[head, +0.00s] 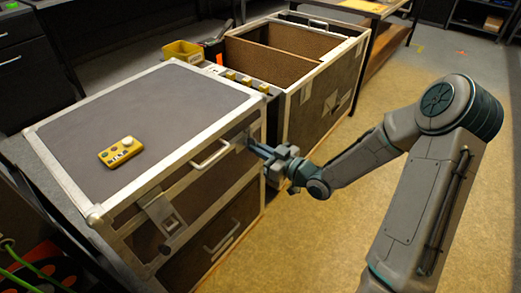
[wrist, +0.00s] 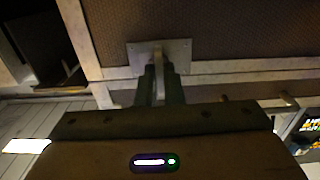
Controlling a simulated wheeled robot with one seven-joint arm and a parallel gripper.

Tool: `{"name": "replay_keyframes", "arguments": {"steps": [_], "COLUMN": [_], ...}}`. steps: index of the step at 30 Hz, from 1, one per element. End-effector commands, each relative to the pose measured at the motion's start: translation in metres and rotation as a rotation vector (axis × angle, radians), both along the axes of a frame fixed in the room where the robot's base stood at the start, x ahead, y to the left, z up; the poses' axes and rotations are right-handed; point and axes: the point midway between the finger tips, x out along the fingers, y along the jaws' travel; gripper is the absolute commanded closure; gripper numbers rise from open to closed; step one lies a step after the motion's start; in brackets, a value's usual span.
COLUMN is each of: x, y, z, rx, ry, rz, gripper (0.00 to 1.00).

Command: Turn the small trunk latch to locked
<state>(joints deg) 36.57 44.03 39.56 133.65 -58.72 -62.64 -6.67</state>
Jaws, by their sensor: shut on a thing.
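The small trunk (head: 140,110) stands closed at the left, with a dark grey top and pale metal edges. My gripper (head: 256,149) is at the right end of its front face, shut on the trunk latch. In the wrist view, the latch's square metal plate (wrist: 182,48) is fixed to the brown panel, and my gripper (wrist: 159,78) has its two fingers on either side of the narrow latch lever (wrist: 157,60). The lever stands roughly upright in that view; its lower part is hidden between the fingers. In the head view the gripper mostly hides this latch.
A second metal latch (head: 163,213) and a handle (head: 211,153) are on the trunk's front. A yellow remote (head: 121,151) lies on its top. A larger open case (head: 325,90) stands behind, beside a yellow bin (head: 182,51). The floor (head: 300,225) at the right is clear.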

Motion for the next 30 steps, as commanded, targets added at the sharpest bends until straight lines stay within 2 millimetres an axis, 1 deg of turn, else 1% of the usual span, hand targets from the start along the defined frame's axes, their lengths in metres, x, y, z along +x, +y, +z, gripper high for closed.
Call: {"name": "replay_keyframes", "arguments": {"steps": [5,6,7,8,16,20,23,30], "x": [-0.001,-0.001,-0.001,0.0,0.0,-0.005,-0.014,-0.049], "y": [0.002,0.002,0.002,0.002,-0.001,-0.008,-0.021,-0.064], "z": [0.002,0.002,0.002,0.002,0.001,0.001,0.002,0.003], "rx": [0.002,0.002,0.002,0.002,0.001,0.001,-0.001,0.0], "ry": [-0.005,-0.005,-0.005,-0.005,-0.002,-0.001,0.001,0.001], "rz": [0.005,0.005,0.005,0.004,0.0,-0.001,-0.005,-0.005], "gripper": [1.0,0.84,0.76,0.71,0.71,0.71,0.71,0.71]}}
